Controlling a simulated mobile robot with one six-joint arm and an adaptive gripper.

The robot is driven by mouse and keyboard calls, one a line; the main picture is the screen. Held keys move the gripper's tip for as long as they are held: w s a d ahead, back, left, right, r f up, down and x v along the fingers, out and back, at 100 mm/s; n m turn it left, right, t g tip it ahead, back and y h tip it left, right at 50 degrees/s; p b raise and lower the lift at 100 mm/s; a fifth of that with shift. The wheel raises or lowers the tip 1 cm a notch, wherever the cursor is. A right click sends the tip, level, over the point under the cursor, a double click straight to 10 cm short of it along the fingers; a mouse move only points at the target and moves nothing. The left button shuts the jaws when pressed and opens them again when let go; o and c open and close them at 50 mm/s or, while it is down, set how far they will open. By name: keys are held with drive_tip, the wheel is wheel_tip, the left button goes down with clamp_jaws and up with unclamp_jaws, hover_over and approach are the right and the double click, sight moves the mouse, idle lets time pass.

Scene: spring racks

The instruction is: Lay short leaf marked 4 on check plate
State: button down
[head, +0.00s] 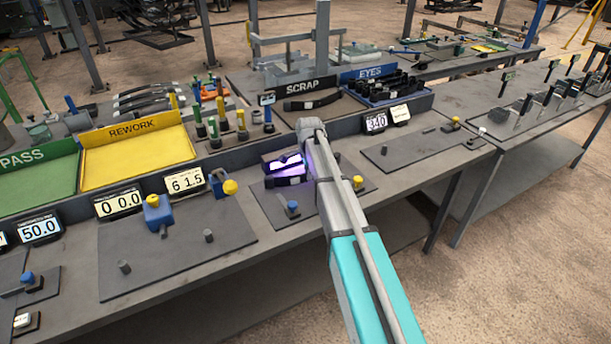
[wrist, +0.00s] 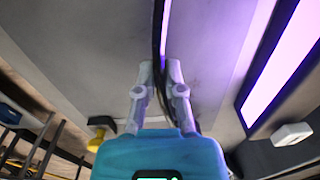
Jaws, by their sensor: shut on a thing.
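In the wrist view my gripper (wrist: 162,72) is shut on a thin dark leaf (wrist: 158,32), seen nearly edge-on and running up from between the fingers. The leaf's mark cannot be read. In the head view my arm reaches over a dark plate (head: 262,202) with a purple-lit lamp fixture (head: 284,168); the fingers and held leaf cannot be made out there. The lamp's glowing strip also shows in the wrist view (wrist: 285,65), to the right of the leaf and apart from it. No label shows which bench plate is the check plate.
A plate (head: 182,262) with a blue clamp (head: 158,213) lies to the left. Behind stand the yellow REWORK tray (head: 140,150), the SCRAP tray (head: 340,110) holding a dark leaf, and several upright coloured posts.

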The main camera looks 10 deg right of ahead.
idle(0.4)
drive_tip(key=c, duration=0.7)
unclamp_jaws()
drive_tip(key=shift+o, duration=0.3)
drive_tip(key=o, duration=0.4)
drive_tip(key=shift+o, duration=0.2)
drive_tip(key=shift+w, duration=0.1)
drive_tip(key=shift+r, duration=0.1)
drive_tip(key=shift+r+p, duration=3.9)
drive_tip(key=shift+p, duration=0.05)
drive_tip(key=s+n, duration=1.5)
drive_tip(key=s, duration=1.5)
drive_tip(key=shift+s+a, duration=0.2)
drive_tip(key=shift+a, duration=0.15)
